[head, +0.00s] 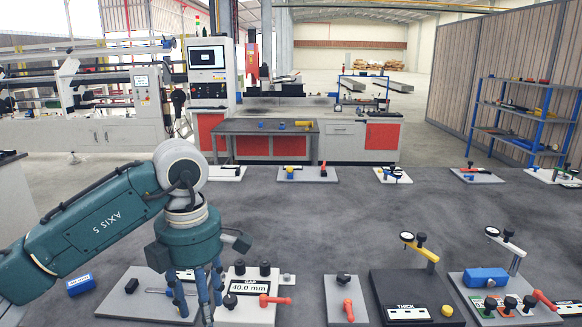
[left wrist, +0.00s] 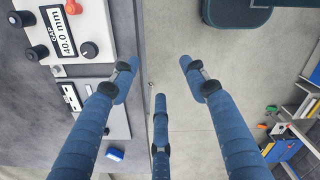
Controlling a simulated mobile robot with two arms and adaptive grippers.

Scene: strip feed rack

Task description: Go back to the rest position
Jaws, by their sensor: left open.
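My left gripper (head: 200,298) hangs fingers-down at the front edge of the grey table (head: 300,235) in the head view. Its fingers overlap the left side of the white GAP panel, which reads 40.0 mm (head: 248,289). In the left wrist view, the three blue fingers of my left gripper (left wrist: 157,82) are spread, with nothing between them. Bare floor (left wrist: 175,45) shows beyond the tips, and the table edge runs along their left. The GAP panel (left wrist: 70,72) is at upper left there. My right gripper is in neither view.
A blue box (head: 80,284) lies left of a pale plate (head: 140,297) on the table. A black THICK block (head: 410,300) and a plate with a blue part (head: 487,278) stand at right. Several small fixtures line the far edge. The table's middle is clear.

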